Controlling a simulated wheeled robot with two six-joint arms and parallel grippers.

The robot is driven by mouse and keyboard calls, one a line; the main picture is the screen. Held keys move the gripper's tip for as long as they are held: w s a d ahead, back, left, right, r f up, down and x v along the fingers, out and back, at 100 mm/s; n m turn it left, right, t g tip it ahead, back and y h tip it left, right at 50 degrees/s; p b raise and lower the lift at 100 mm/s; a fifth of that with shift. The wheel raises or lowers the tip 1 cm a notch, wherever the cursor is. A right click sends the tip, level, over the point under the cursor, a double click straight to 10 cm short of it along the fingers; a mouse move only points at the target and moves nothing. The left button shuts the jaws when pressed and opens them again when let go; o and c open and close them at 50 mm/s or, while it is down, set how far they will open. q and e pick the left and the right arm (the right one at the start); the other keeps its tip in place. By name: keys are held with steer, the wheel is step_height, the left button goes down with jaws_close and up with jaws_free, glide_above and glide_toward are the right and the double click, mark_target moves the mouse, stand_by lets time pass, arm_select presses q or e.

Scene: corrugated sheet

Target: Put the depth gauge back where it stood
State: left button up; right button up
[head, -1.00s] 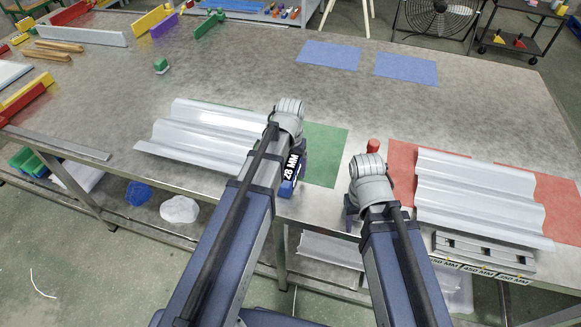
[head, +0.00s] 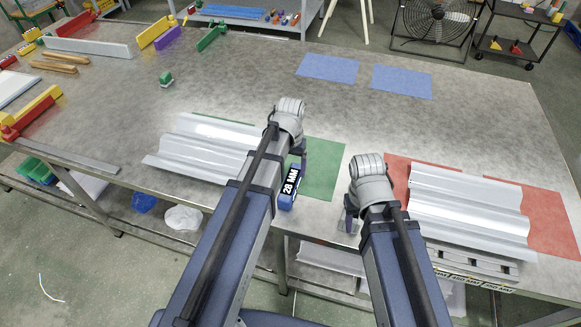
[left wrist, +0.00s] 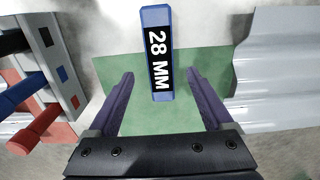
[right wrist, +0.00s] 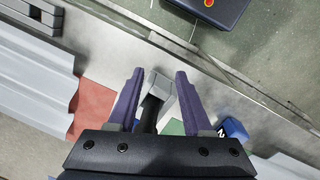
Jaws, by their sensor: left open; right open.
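A blue block labelled 28 MM (head: 290,187), which I take to be the depth gauge, stands near the table's front edge by the green mat (head: 324,169). In the left wrist view the block (left wrist: 158,60) shows beyond and between the fingers, apart from both. My left gripper (left wrist: 160,82) is open and empty. My right gripper (right wrist: 157,75) is open over the table's front edge. A grey block with a dark stem (right wrist: 160,90) shows between its fingers; I cannot tell its height relative to them.
Corrugated sheets lie at left (head: 205,150) and right (head: 468,208), the right one on a red mat (head: 557,215). A slotted grey block with MM labels (head: 475,264) is in front of it. A holder with red and blue handles (left wrist: 58,60) appears in the left wrist view.

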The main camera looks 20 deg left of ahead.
mark_target(290, 182)
arm_select(q)
step_height(290, 182, up, 5)
steer(key=p, duration=0.4)
steer(key=s+d+m+y, duration=0.1)
steer(key=s+d+m, duration=0.2)
steer(key=s+d, duration=0.7)
steer(key=s, duration=0.4)
steer(key=shift+s+d, duration=0.15)
steer(key=shift+d, duration=0.1)
arm_select(e)
step_height(290, 182, up, 5)
steer(key=shift+f, duration=0.15)
